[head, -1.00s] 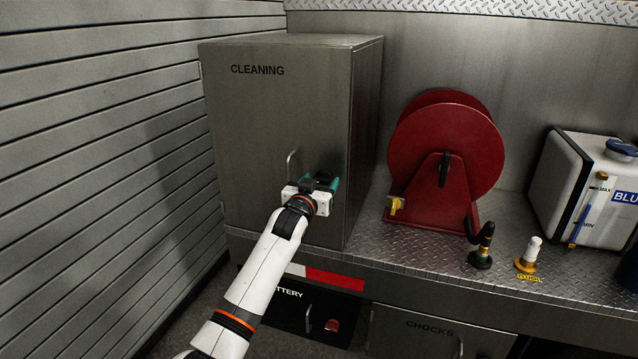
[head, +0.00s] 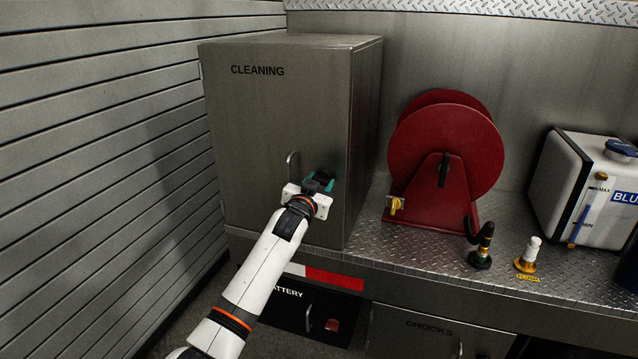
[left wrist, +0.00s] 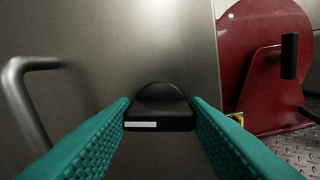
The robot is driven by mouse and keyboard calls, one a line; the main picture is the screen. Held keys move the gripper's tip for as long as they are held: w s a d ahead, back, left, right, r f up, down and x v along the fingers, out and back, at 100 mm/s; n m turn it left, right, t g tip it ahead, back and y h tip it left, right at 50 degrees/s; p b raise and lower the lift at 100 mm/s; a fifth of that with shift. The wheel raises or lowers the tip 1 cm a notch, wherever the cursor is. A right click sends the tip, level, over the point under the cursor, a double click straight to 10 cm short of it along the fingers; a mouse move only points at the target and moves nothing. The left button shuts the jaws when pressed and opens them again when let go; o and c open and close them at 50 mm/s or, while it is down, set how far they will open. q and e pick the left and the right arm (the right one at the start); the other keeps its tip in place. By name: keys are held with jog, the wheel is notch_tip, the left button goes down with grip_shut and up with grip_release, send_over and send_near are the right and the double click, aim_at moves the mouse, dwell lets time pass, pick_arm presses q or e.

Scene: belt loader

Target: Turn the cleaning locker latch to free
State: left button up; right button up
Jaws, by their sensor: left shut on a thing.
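The cleaning locker (head: 270,120) is a grey metal cabinet with "CLEANING" on its closed door. Its latch is a black knob with a white mark, seen between my fingers in the left wrist view (left wrist: 160,108). The white mark lies on the left part of the latch's front face, which looks about level in that view. My left gripper (head: 320,182) has teal fingers and is shut on the latch; the fingers also show in the left wrist view (left wrist: 160,125). In the head view the gripper mostly hides the latch. My right gripper is not in view.
A bar handle (head: 292,165) stands on the door left of the latch; it also shows in the left wrist view (left wrist: 30,100). A red hose reel (head: 420,150) stands right of the locker. A slatted wall (head: 100,150) is close on the left.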

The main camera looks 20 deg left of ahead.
pick_arm(q)
jog(key=shift+f+m+p, duration=0.1)
jog(key=shift+m+p, duration=1.4)
jog(key=shift+m, duration=6.3)
jog(key=o, duration=1)
jog(key=s+b, duration=0.1)
jog(key=s, duration=1.1)
jog(key=shift+a, duration=0.15)
